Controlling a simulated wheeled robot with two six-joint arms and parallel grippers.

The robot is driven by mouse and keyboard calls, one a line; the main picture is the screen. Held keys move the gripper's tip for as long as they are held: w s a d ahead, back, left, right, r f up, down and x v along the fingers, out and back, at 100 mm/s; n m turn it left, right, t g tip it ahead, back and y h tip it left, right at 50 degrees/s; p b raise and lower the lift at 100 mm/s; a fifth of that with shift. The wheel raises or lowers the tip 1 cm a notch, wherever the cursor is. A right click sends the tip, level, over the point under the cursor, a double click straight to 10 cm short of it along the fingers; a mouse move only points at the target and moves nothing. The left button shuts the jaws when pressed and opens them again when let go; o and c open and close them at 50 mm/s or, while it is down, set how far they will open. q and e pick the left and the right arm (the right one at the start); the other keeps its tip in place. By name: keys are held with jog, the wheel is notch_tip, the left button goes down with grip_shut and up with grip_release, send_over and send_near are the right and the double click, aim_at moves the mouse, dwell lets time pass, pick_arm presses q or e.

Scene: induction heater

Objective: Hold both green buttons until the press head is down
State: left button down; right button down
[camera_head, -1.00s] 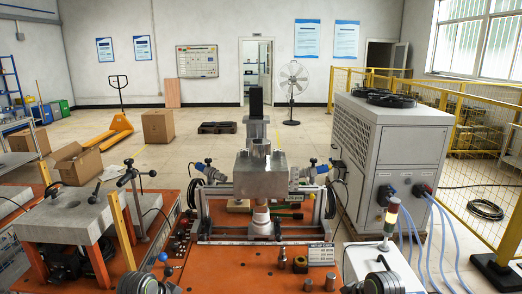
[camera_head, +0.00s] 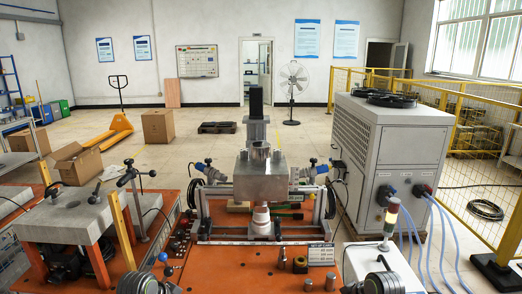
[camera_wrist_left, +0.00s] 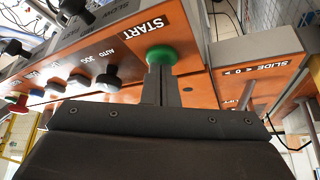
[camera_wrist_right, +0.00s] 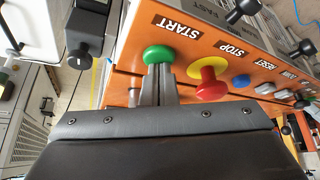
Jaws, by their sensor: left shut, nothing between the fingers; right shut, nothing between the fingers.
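In the left wrist view, my left gripper (camera_wrist_left: 161,72) is shut and empty, its fingertips against the green START button (camera_wrist_left: 163,55). In the right wrist view, my right gripper (camera_wrist_right: 158,70) is shut and empty, its fingertips against the other green START button (camera_wrist_right: 158,54). The fingers partly cover both buttons, so how deep they are pressed is hard to tell. In the head view, the press head, a grey metal block (camera_head: 260,182), hangs in the press frame just above a pale stepped cylinder (camera_head: 261,220); whether they touch is unclear.
Beside the right START button are a red stop button on yellow (camera_wrist_right: 209,80) and a blue button (camera_wrist_right: 242,81). Black knobs (camera_wrist_left: 107,82) line the left panel. A grey chiller (camera_head: 385,150) stands at right.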

pick_arm(q)
jog(key=shift+f, duration=0.2)
pick_arm(e)
jog(key=shift+s+f, duration=0.1)
jog(key=shift+r, duration=1.55)
pick_arm(q)
jog(key=shift+r, duration=0.15)
notch_tip(320, 180, up, 2)
jog(key=shift+w+r, duration=0.1)
pick_arm(e)
jog(key=shift+w, duration=0.2)
pick_arm(q)
jog(key=shift+r, duration=0.35)
jog(key=shift+r, duration=0.1)
pick_arm(e)
jog(key=shift+r, duration=0.1)
